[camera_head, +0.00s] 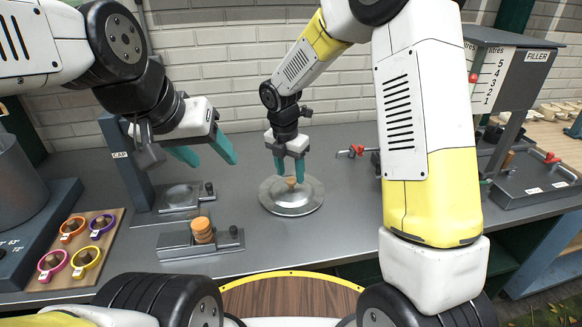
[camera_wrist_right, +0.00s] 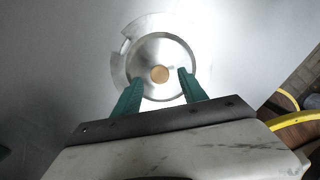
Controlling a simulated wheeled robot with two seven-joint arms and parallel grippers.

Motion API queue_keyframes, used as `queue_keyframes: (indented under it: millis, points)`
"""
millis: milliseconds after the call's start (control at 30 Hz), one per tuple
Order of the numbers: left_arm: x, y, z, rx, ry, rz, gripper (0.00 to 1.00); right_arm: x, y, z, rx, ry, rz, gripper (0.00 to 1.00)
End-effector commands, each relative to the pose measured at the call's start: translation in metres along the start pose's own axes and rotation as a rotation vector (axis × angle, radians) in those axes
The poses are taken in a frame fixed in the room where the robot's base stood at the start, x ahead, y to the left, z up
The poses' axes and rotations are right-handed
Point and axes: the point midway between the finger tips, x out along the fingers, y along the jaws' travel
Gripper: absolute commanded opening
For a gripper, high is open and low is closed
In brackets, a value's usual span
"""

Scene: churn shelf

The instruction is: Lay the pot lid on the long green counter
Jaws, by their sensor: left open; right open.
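The pot lid (camera_head: 291,204) is a round steel disc with a small tan knob. It lies flat on the grey-topped counter (camera_head: 345,225), near the middle. In the right wrist view the lid (camera_wrist_right: 160,52) shows from above, its knob (camera_wrist_right: 160,74) near the centre. My right gripper (camera_head: 290,173) points down at the knob, with its green fingers open. In the right wrist view its fingers (camera_wrist_right: 157,88) stand apart on either side of the knob's line; contact is not clear. My left gripper (camera_head: 214,158) is open and empty, above the counter at left.
A wooden board with several coloured rings (camera_head: 79,246) lies at the left. A steel fixture with a stacked tan cylinder (camera_head: 203,230) stands left of the lid. The CAP post (camera_head: 121,155) is behind it. The FILLER station (camera_head: 500,100) is at the right. A brick wall closes the back.

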Motion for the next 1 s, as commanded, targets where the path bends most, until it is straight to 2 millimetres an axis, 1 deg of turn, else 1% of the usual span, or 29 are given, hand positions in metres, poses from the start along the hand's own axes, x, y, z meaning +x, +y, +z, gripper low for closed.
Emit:
queue_keyframes:
  millis: [33,100,200,300,467,567,667,767,800,867,900,967,1000]
  points:
    - [0.0,0.0,0.0,0.0,0.0,0.0,0.56,-0.013,0.001,0.001,0.001,-0.003,0.005,0.5]
    - [0.0,0.0,0.0,0.0,0.0,0.0,0.56,-0.029,0.001,0.001,0.001,-0.003,0.005,0.5]
    - [0.0,0.0,0.0,0.0,0.0,0.0,0.56,-0.05,0.001,0.001,0.001,-0.003,0.005,0.5]
    - [0.0,0.0,0.0,0.0,0.0,0.0,0.56,-0.067,0.0,0.001,0.001,-0.002,0.003,0.5]
    - [0.0,0.0,0.0,0.0,0.0,0.0,0.56,-0.084,0.0,0.001,0.001,-0.001,0.002,0.5]
    - [0.0,0.0,0.0,0.0,0.0,0.0,0.56,-0.093,-0.004,0.001,0.034,-0.003,0.007,0.5]
    - [0.0,0.0,0.0,0.0,0.0,0.0,0.56,-0.108,-0.02,0.004,0.157,-0.007,0.028,0.5]
    - [0.0,0.0,0.0,0.0,0.0,0.0,0.56,-0.13,-0.047,0.005,0.385,-0.007,0.068,0.5]
    - [0.0,0.0,0.0,0.0,0.0,0.0,0.56,-0.14,-0.06,0.005,0.495,-0.004,0.088,0.5]
    - [0.0,0.0,0.0,0.0,0.0,0.0,0.56,-0.154,-0.08,0.003,0.667,0.005,0.12,0.5]
    - [0.0,0.0,0.0,0.0,0.0,0.0,0.56,-0.162,-0.093,0.002,0.782,0.014,0.142,0.5]
    - [0.0,0.0,0.0,0.0,0.0,0.0,0.56,-0.173,-0.112,-0.003,0.951,0.032,0.173,0.5]
    - [0.0,0.0,0.0,0.0,0.0,0.0,0.56,-0.179,-0.125,-0.006,1.066,0.045,0.196,0.5]
